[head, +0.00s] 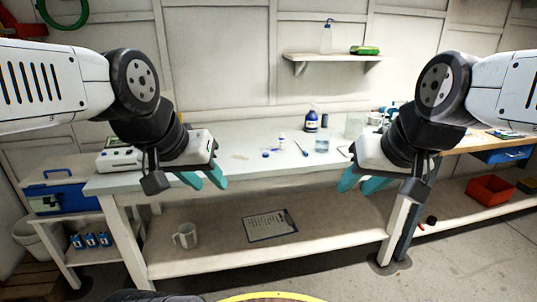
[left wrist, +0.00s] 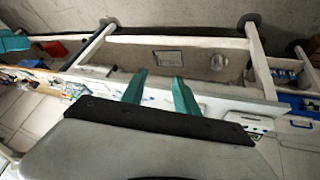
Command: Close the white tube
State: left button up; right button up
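A small white tube (head: 282,141) appears to stand on the white workbench (head: 240,170) in the head view; it is too small to tell whether it is open. A small blue cap-like piece (head: 265,155) lies on the bench to its left. My left gripper (head: 205,181) has teal fingers spread apart, empty, in front of the bench and left of the tube. It also shows open in the left wrist view (left wrist: 160,85), where the tube cannot be made out. My right gripper (head: 358,183) is open and empty in front of the bench, right of the tube.
A dark blue bottle (head: 311,121), a clear beaker (head: 322,146) and a larger glass container (head: 354,126) stand on the bench. The bench's front middle is clear.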

aim_at(282, 136)
jog(key=i+l, duration=0.15)
jog(key=i, duration=0.25)
jog(key=i+l, duration=0.1)
jog(key=i, duration=0.3)
jog(key=i+l, duration=0.15)
jog(key=i, duration=0.25)
